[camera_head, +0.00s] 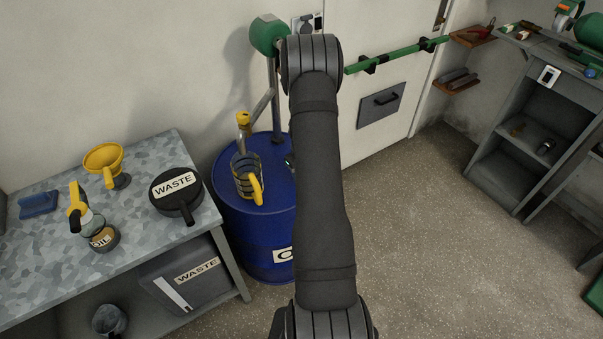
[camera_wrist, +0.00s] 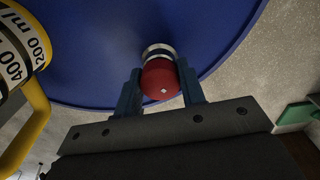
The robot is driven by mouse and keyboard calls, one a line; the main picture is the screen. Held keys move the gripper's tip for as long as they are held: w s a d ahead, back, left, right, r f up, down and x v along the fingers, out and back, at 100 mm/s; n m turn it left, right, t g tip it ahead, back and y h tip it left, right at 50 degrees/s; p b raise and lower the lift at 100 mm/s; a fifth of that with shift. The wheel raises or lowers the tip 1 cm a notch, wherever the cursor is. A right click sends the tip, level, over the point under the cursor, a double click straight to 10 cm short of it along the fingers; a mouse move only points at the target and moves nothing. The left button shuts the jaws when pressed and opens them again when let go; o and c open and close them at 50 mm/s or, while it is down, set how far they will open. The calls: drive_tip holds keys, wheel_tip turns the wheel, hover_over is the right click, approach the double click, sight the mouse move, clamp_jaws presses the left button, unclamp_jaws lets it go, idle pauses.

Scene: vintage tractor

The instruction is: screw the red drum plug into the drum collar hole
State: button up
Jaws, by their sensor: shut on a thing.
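In the wrist view, my gripper (camera_wrist: 161,92) is shut on the red drum plug (camera_wrist: 160,76), with a blue finger on either side of it. The plug is up against the metallic drum collar (camera_wrist: 157,48) on top of the blue drum (camera_wrist: 95,50). The plug covers the collar's hole, so I cannot tell how deep it sits or whether its thread has caught. In the head view, the blue drum (camera_head: 238,222) stands right of the workbench. My arm hides the plug, the collar and most of the gripper there.
A measuring jug with a yellow handle stands on the drum (camera_head: 242,186), close left of my gripper in the wrist view (camera_wrist: 20,48). A pump pipe (camera_head: 275,100) rises from the drum's back. The workbench (camera_head: 135,220) holds a black waste pan (camera_head: 166,202) and a yellow funnel (camera_head: 104,156).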

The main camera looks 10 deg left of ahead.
drive_tip(key=shift+m, duration=0.8)
drive_tip(key=shift+m, duration=0.9)
drive_tip(key=o, duration=0.5)
drive_tip(key=shift+n, duration=0.9)
drive_tip(key=shift+n, duration=0.8)
